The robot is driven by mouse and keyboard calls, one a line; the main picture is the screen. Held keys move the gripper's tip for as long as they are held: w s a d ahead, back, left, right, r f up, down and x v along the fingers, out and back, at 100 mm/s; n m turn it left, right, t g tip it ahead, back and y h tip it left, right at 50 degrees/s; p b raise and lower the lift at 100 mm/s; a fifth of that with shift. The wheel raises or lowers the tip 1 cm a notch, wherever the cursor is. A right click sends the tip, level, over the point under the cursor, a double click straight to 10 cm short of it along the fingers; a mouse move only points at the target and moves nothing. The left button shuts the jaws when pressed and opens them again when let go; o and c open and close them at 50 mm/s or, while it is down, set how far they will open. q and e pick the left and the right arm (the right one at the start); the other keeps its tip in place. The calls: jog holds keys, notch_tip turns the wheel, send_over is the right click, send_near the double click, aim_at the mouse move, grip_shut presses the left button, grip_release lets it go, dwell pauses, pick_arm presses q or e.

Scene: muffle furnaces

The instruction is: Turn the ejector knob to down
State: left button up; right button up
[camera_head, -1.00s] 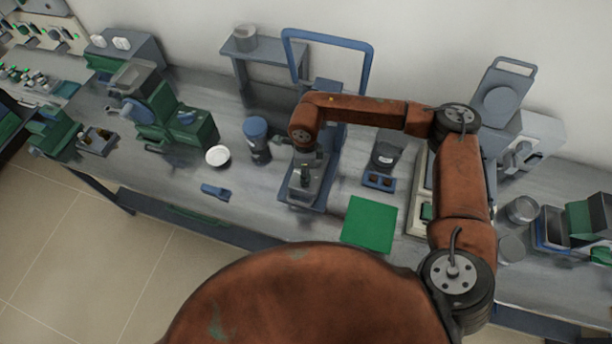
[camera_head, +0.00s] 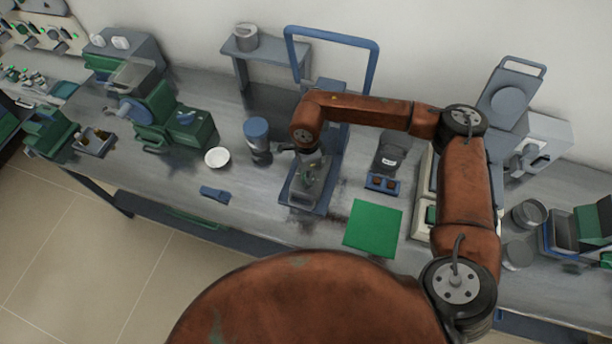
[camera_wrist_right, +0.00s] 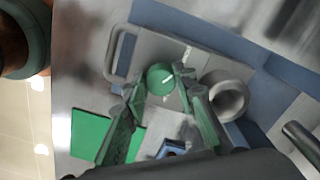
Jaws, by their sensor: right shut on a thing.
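The ejector knob (camera_wrist_right: 160,77) is a round green knob with a white pointer line, on a grey plate of the blue-framed press (camera_head: 328,178). In the right wrist view its line slants toward the upper right. My right gripper (camera_wrist_right: 155,82) has its two green-grey fingers on either side of the knob and is shut on it, though the exact contact is hard to see. In the head view my right gripper (camera_head: 310,168) reaches down over the press base, and the knob is hard to make out there. My left gripper is not in view.
A grey ring-shaped cup (camera_wrist_right: 228,96) stands close beside the knob. A blue-lidded jar (camera_head: 257,138) and a white dish (camera_head: 217,157) are left of the press.

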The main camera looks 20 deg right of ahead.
jog(key=shift+d, duration=0.1)
jog(key=o, duration=1.2)
jog(key=shift+c, duration=0.2)
notch_tip(320, 180, up, 12)
